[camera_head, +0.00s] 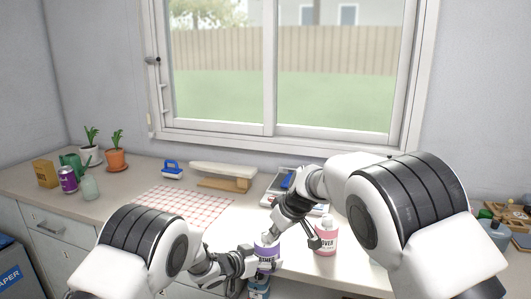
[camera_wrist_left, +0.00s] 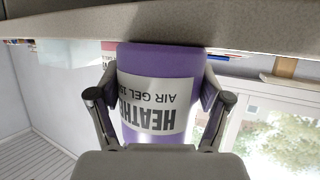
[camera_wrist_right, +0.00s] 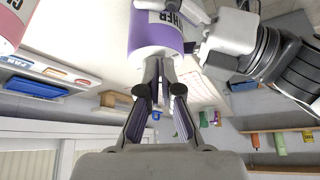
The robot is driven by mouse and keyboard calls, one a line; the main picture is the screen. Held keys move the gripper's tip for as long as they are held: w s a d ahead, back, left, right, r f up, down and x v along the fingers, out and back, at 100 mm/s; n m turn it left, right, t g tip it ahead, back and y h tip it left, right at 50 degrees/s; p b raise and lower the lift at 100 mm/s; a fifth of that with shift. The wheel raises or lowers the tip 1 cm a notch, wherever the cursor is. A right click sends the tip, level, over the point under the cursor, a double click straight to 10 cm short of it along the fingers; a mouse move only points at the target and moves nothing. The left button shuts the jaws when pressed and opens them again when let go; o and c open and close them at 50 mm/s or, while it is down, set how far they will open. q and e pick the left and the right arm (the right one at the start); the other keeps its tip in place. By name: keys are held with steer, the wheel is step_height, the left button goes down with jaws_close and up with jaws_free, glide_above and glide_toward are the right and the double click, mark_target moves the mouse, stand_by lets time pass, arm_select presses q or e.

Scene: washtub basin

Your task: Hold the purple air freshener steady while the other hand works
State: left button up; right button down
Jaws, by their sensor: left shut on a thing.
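The purple air freshener (camera_head: 267,254), a purple can with a white label, stands upright at the counter's front edge. My left gripper (camera_head: 252,263) is shut on it from the left. In the left wrist view the can (camera_wrist_left: 160,62) sits between both fingers, its label upside down. My right gripper (camera_head: 271,234) is at the can's top. In the right wrist view its fingers (camera_wrist_right: 159,68) are close together beside the end of the purple can (camera_wrist_right: 152,35). I cannot tell whether they grip anything.
A pink bottle (camera_head: 326,238) stands right of the can. A checked cloth (camera_head: 182,205), an iron-like blue item (camera_head: 172,169) and potted plants (camera_head: 116,158) are on the left. The counter behind the can is partly clear.

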steer(key=shift+s+d+f, duration=0.1)
steer(key=shift+s+f, duration=0.05)
steer(key=shift+s, duration=0.15)
step_height(320, 180, up, 7)
step_height(320, 180, down, 7)
steer(key=d, duration=0.1)
steer(key=shift+w, duration=0.4)
stand_by(0.5)
steer(key=shift+w+a, duration=0.25)
stand_by(0.6)
steer(key=shift+s+a, duration=0.35)
steer(key=shift+a, duration=0.05)
stand_by(0.5)
